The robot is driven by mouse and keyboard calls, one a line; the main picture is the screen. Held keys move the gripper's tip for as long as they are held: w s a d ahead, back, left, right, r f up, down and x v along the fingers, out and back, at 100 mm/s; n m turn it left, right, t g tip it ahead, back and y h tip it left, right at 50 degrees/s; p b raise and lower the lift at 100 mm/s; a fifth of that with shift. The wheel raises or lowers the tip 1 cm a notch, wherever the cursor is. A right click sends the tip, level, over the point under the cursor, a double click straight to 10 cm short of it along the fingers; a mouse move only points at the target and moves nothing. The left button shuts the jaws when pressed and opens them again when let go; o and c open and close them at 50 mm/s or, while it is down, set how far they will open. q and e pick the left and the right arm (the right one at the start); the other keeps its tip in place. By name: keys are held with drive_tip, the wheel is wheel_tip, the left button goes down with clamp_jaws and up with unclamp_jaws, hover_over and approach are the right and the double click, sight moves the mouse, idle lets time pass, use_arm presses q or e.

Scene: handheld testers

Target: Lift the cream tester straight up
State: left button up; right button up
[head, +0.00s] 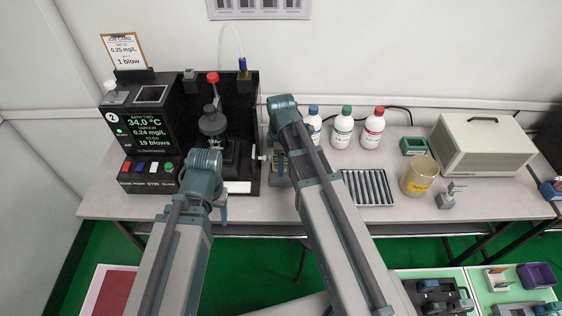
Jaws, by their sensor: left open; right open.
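I cannot clearly pick out a handheld cream tester. A small pale and brownish thing (279,180) shows by my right gripper, mostly hidden by my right arm, and I cannot tell what it is. My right gripper (273,158) is open just right of the black bath station (247,100); whether it touches anything is hidden. My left gripper (222,207) is open at the table's front edge, before the station, mostly hidden by its own wrist. A large cream box (470,158) with a front panel stands at the table's right.
White bottles with blue (313,125), green (342,132) and red (373,130) caps stand at the back. A ribbed tray (367,202), an amber tub (419,176), a green box (413,146) and a small grey stand (450,195) lie right of my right arm.

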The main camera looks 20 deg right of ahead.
clamp_jaws()
idle(0.7)
idle(1.2)
